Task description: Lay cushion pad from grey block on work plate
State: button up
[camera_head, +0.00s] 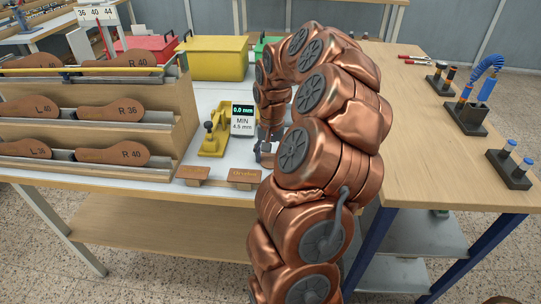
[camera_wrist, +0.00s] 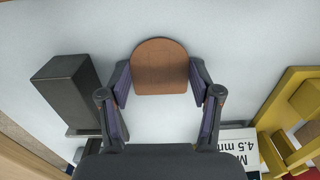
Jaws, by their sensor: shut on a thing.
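A brown cushion pad (camera_wrist: 160,66) with one rounded end sits between the two fingertips of my gripper (camera_wrist: 160,80) in the wrist view. The fingers close on its left and right edges, and the pad is over a pale surface. A dark grey block (camera_wrist: 65,88) stands to the left of the gripper, apart from the pad. In the head view my gripper (camera_head: 266,150) is low over the white tabletop, right of the yellow gauge, and partly hidden by my arm. I cannot make out the pad or a work plate there.
A wooden rack (camera_head: 90,125) of marked brown soles is at left. Yellow (camera_head: 215,60) and red (camera_head: 147,47) bins stand behind.

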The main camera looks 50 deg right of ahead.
aim_at(271, 161)
jog(key=shift+f+b, duration=0.3)
jog(key=o, duration=0.7)
jog(key=shift+r, duration=0.15)
jog(key=shift+r+p, duration=0.3)
jog(key=shift+p, duration=0.15)
notch_tip(271, 161, up, 12)
jog(key=b, duration=0.1)
jog(key=shift+b, duration=0.35)
